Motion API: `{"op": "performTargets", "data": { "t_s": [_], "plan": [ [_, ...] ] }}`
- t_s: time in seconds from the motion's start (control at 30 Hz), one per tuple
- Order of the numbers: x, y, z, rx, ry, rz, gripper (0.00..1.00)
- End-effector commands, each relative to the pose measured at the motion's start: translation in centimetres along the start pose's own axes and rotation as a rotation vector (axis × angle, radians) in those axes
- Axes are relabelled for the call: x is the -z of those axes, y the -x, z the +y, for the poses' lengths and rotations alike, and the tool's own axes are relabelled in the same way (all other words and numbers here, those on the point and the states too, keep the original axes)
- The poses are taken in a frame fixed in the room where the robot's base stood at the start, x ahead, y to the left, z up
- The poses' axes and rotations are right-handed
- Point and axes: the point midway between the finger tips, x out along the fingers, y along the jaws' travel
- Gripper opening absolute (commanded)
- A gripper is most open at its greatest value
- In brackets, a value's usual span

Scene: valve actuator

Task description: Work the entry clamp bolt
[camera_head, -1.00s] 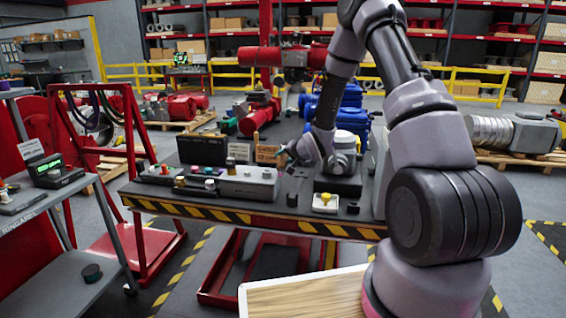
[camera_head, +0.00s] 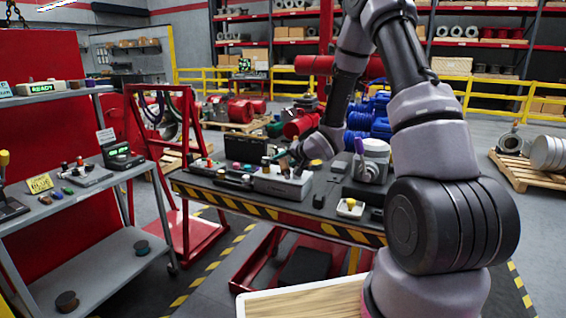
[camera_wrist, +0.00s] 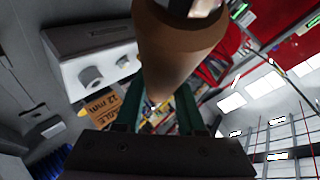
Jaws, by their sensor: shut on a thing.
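In the wrist view my gripper (camera_wrist: 158,100) has its green fingers closed on a brown-handled tool (camera_wrist: 175,50). The handle fills the top middle, with a bit of metal at its upper end. Beyond it is a light grey box (camera_wrist: 95,42) with two round-ended fittings (camera_wrist: 90,77) on its face. I cannot tell whether one of these is the entry clamp bolt. In the head view a grey box (camera_head: 283,183) sits on the dark bench, with my wrist just behind and right of it. The fingertips are too small to make out there.
The dark bench (camera_head: 235,196) has a yellow-black striped edge. A white dish with a yellow item (camera_head: 350,208) stands at its front right. A grey shelf cart (camera_head: 115,262) with small devices is on the left, beside a red frame (camera_head: 140,120).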

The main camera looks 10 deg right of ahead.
Motion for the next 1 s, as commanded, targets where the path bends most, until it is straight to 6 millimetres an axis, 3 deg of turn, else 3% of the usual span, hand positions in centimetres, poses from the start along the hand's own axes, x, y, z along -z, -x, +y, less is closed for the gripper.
{"op": "performTargets", "data": {
  "t_s": [0.27,1.0],
  "plan": [
    [0.1,0.0,-0.1,0.003,0.0,0.002,0.0],
    [-2.4,-2.5,3.3,0.003,0.001,0.002,0.0]
  ]
}}
